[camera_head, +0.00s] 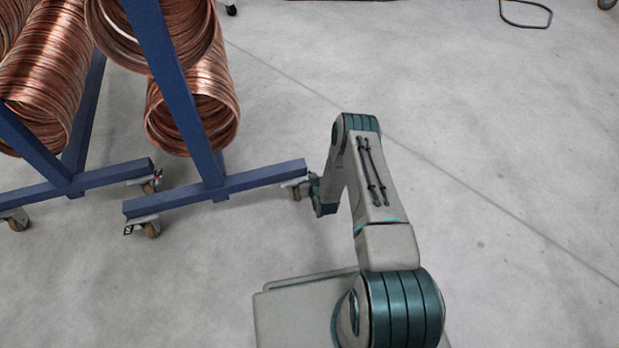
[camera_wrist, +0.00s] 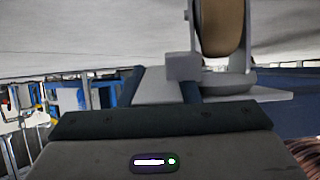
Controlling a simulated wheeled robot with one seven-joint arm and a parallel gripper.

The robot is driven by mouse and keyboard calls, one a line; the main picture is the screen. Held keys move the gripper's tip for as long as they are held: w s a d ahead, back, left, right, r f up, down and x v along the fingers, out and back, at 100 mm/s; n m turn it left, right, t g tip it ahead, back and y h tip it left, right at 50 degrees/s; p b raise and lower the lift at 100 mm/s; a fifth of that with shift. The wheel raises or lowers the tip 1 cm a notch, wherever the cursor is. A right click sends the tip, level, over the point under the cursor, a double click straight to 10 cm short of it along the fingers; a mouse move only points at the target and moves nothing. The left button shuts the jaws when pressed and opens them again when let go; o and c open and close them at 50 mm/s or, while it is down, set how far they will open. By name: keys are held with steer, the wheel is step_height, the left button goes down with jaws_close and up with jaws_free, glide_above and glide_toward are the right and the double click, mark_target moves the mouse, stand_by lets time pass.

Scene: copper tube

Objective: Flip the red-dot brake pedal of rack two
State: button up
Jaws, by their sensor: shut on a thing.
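My gripper (camera_head: 309,186) is low over the floor at the right end of the nearer rack's blue foot bar, at a caster (camera_head: 296,190). In the wrist view, which looks upside down, my gripper (camera_wrist: 163,88) has its dark fingers on either side of a light grey flat piece (camera_wrist: 165,80), seemingly the caster's brake pedal, and is shut on it. The caster's brown wheel (camera_wrist: 220,25) and grey bracket show just beyond. I see no dot on the held piece, so its colour mark cannot be told. The head view mostly hides the pedal behind my gripper.
The nearer blue rack (camera_head: 225,184) holds copper coils (camera_head: 190,115). Another rack foot (camera_head: 75,187) stands left, with a caster (camera_head: 149,187) near a small red mark. A near caster (camera_head: 149,229) carries a black-and-white mark.

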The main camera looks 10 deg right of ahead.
steer(key=shift+s, duration=0.1)
steer(key=o, duration=1)
steer(key=p+v, duration=0.5)
steer(key=v, duration=0.8)
steer(key=shift+s+r+p, duration=0.2)
steer(key=shift+s+p, duration=0.1)
steer(key=shift+p, duration=0.1)
